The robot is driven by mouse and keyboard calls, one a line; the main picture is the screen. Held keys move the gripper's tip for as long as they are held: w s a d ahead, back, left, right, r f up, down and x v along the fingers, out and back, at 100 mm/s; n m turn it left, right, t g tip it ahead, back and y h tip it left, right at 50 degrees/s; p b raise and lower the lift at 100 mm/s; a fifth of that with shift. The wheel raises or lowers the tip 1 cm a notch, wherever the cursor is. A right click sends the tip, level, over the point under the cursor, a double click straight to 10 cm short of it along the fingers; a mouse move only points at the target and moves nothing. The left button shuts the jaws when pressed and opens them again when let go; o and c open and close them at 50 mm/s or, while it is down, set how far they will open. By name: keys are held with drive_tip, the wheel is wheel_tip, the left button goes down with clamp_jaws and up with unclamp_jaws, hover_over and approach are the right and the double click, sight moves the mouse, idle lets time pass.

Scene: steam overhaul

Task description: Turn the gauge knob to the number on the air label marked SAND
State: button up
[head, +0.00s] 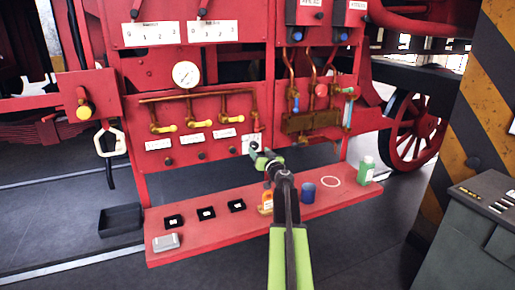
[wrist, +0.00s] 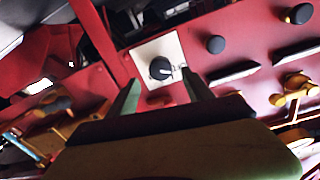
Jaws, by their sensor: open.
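A black knob on a white square plate (head: 251,143) sits on the red panel, just past my gripper. In the wrist view the black knob (wrist: 160,69) has a white pointer mark toward the lower right, but the plate's numbers are not readable. My gripper (head: 264,157) is open, its fingertips either side of the knob in the wrist view (wrist: 160,80); whether they touch it I cannot tell. Small white labels (head: 193,138) sit under the yellow-handled valves; their print is too small to read, so I cannot pick out SAND. A round gauge (head: 186,75) is above the pipes.
A red shelf (head: 220,222) below holds three black boxes, a grey block (head: 166,242), an orange bottle (head: 266,202), a blue cup (head: 308,192), a white ring and a green bottle (head: 366,170). A grey cabinet (head: 475,225) stands at right. Black round knobs (wrist: 215,45) stick out nearby.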

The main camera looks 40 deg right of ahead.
sight(255, 146)
drive_tip(key=x, duration=0.5)
drive_tip(key=shift+a, duration=0.1)
drive_tip(key=shift+s, duration=0.1)
